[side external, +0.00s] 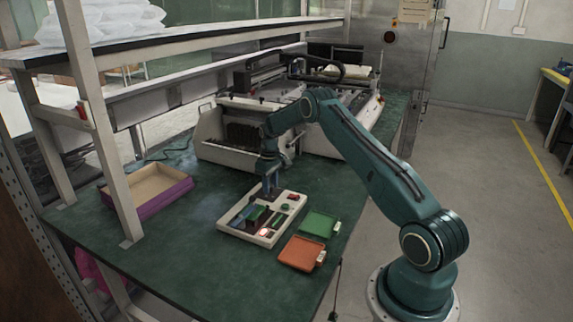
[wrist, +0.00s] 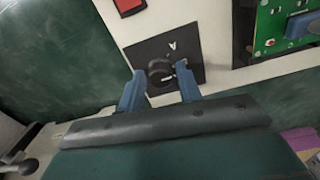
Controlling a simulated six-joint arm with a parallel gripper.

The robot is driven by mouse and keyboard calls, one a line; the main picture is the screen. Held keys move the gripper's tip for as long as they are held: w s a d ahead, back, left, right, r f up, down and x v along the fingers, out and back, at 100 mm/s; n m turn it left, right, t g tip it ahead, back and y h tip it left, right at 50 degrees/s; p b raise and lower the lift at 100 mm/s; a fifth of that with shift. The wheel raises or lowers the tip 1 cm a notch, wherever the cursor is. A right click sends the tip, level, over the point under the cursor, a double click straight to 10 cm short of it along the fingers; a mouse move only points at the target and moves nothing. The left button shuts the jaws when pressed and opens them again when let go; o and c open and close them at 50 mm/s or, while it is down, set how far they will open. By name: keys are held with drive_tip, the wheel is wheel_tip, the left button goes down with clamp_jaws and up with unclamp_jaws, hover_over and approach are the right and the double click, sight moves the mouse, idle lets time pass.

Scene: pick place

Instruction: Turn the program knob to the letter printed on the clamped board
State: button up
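The black program knob (wrist: 159,72) sits on a black square plate (wrist: 196,72) in the wrist view. A white letter A is printed on the plate above the knob, and a short white mark shows on the knob's right side. My gripper (wrist: 161,72) is open, with one blue finger on each side of the knob; whether they touch it I cannot tell. A green circuit board (wrist: 270,18) with a blue clamp part (wrist: 302,24) is at the upper right; no letter is readable on it. In the side view my gripper (side external: 268,197) is over the pale fixture (side external: 230,226).
A red switch (wrist: 128,5) is above the knob plate. In the side view, a green tray (side external: 318,224) and an orange tray (side external: 298,254) lie right of the fixture. A purple-sided box (side external: 160,200) stands left.

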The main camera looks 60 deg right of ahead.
drive_tip(key=c, duration=0.6)
drive_tip(key=shift+c, duration=0.2)
drive_tip(key=shift+m, duration=0.4)
drive_tip(key=m, duration=0.8)
drive_tip(key=shift+r, duration=0.1)
drive_tip(key=o, duration=1)
